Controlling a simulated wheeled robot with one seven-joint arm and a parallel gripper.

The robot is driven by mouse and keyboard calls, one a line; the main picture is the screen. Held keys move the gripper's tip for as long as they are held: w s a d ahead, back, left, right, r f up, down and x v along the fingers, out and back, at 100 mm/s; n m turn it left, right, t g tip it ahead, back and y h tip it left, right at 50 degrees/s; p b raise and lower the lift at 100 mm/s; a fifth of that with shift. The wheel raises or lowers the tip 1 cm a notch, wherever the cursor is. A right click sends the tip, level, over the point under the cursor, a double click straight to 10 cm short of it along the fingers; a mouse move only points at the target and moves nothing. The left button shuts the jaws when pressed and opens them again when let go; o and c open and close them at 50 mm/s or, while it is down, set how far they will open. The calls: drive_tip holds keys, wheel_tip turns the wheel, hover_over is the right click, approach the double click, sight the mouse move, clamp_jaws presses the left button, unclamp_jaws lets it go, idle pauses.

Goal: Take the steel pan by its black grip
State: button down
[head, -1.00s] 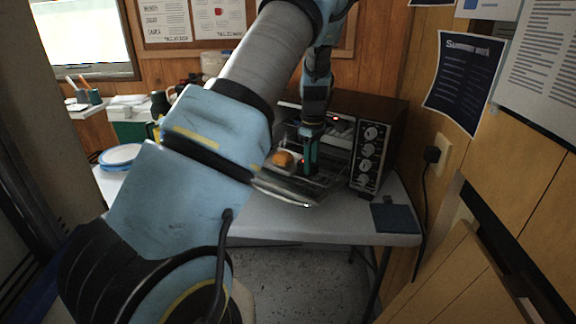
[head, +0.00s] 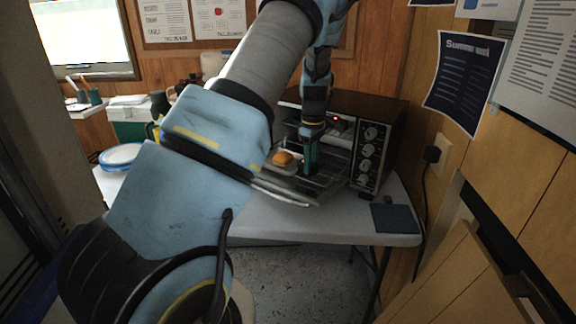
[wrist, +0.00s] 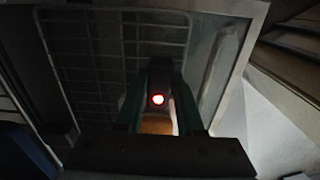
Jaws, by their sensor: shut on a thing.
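The steel pan (head: 291,170) is at the open front of the toaster oven, with an orange-brown bun (head: 282,157) on it. Only a little of the pan's pale edge shows; my gripper hides much of it. My gripper (head: 309,168) points down over the lowered oven door, just right of the bun. In the wrist view its teal fingers (wrist: 158,112) stand either side of a dark piece, which looks like the pan's black grip (wrist: 159,78). A red light glows there. The bun (wrist: 156,126) shows partly between the fingers.
The toaster oven (head: 369,152) stands on a grey table (head: 340,228), its door (head: 290,192) lowered and its wire rack (wrist: 85,60) visible. A dark blue pad (head: 395,218) lies at the right. Blue-rimmed plates (head: 120,156) are at the left. A wooden wall closes the right side.

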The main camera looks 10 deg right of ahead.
drive_tip(key=shift+r, duration=0.15)
drive_tip(key=shift+r+p, duration=1.85)
drive_tip(key=shift+r, duration=0.35)
